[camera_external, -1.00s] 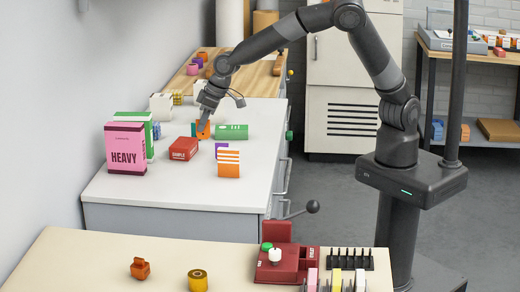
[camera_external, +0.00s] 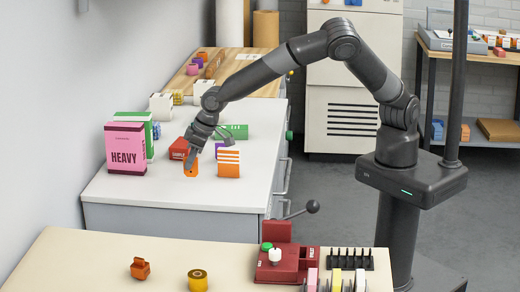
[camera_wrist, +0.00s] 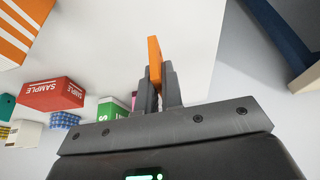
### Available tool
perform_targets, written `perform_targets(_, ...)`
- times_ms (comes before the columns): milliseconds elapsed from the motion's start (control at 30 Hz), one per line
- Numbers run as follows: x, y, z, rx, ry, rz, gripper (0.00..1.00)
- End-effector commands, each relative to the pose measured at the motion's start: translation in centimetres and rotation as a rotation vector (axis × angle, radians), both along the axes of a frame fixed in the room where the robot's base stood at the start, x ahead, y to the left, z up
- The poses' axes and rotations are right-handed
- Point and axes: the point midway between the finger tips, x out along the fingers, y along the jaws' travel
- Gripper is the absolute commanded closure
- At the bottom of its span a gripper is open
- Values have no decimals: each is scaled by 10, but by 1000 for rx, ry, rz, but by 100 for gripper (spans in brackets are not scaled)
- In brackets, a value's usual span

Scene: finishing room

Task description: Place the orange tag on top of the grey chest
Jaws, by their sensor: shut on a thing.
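The orange tag (camera_external: 191,171) is a small flat piece with a dark spot, held upright in my gripper (camera_external: 191,159). In the wrist view the tag (camera_wrist: 155,59) stands between the two grey fingers of my gripper (camera_wrist: 158,82), which are shut on it. A long grey chest with a pale top (camera_external: 150,193) and handles on its right side lies under it. The tag is over the front part of this top. I cannot tell whether it touches the top.
A white-striped orange box (camera_external: 229,164) stands just right of the tag. A red SAMPLE box (camera_external: 179,149) is behind it, partly hidden by my gripper. A pink HEAVY box (camera_external: 126,149) stands to the left. The chest's front strip is clear.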

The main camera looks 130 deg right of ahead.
Motion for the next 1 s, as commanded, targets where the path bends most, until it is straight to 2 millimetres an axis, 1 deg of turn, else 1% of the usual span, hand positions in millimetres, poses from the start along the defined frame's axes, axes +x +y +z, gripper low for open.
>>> perform_targets(233,-1,0,-34,0,3,-1,100)
perform_targets(300,-1,0,-38,0,1,0,100)
perform_targets(500,-1,0,-37,0,0,0,100)
perform_targets(633,-1,-1,-40,0,1,0,100)
perform_targets(667,-1,-1,-40,-1,1,0,91)
perform_targets(900,-1,0,-39,0,0,1,72)
perform_targets(1000,-1,0,-39,0,0,1,72)
